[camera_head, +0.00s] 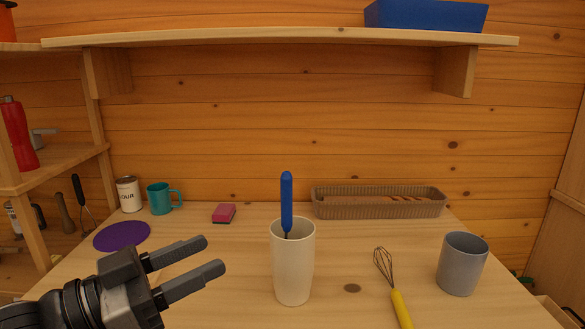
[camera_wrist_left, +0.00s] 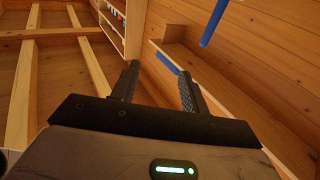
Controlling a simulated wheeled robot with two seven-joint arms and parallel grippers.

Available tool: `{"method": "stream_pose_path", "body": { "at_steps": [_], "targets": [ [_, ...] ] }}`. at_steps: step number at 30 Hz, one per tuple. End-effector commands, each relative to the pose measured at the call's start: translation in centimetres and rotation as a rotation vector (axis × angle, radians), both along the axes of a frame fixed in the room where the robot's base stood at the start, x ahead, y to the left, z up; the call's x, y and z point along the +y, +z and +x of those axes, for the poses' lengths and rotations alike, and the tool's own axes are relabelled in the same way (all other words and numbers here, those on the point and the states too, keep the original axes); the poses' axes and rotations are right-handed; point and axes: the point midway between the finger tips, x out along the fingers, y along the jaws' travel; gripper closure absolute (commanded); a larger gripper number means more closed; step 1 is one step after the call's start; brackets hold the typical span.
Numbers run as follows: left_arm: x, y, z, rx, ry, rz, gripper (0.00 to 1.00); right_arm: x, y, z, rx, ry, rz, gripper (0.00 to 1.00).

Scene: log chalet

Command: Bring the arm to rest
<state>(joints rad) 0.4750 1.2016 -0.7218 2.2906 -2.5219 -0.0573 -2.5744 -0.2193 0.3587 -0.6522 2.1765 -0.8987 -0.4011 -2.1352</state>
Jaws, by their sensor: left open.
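My left gripper (camera_head: 215,257) comes in from the lower left of the head view, its two dark fingers pointing right. It is open and empty, above the left front part of the wooden table (camera_head: 235,300). In the left wrist view the fingers of the left gripper (camera_wrist_left: 158,86) stand apart with nothing between them. The gripper is left of a white cup (camera_head: 293,270) and apart from it. A blue-handled utensil (camera_head: 287,205) stands in the cup, its lower end hidden. My right gripper does not show.
A purple disc (camera_head: 122,236), a teal mug (camera_head: 160,198), a white canister (camera_head: 129,195) and a pink sponge (camera_head: 224,213) are at the back left. A yellow-handled whisk (camera_head: 401,310), a grey cup (camera_head: 462,264) and a long basket (camera_head: 378,208) are at right. A shelf (camera_head: 280,39) hangs above.

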Motion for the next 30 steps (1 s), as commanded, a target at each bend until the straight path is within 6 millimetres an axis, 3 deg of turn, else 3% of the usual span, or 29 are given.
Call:
{"method": "stream_pose_path", "body": {
  "at_steps": [8,17,20,23,24,25,30],
  "targets": [
    [-0.8,-1.3,0.2,0.426,-0.060,-0.391,0.55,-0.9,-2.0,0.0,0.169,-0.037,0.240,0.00],
    [-0.8,-3.8,1.1,1.105,-0.167,-1.071,0.55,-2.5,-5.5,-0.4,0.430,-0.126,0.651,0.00],
    [-0.3,-5.7,1.7,1.422,-0.229,-1.438,0.55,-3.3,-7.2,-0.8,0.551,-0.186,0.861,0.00],
    [0.8,-9.2,2.3,1.799,-0.334,-1.961,0.55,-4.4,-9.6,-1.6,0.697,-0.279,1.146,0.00],
    [1.4,-11.0,2.4,1.940,-0.397,-2.211,0.55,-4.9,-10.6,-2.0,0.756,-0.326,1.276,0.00],
    [1.8,-12.5,2.4,-1.980,0.441,2.347,0.55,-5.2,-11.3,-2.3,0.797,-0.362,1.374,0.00],
    [3.8,-22.6,0.0,-0.928,0.470,1.639,0.55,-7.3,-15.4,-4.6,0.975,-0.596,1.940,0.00]
  ]
}}
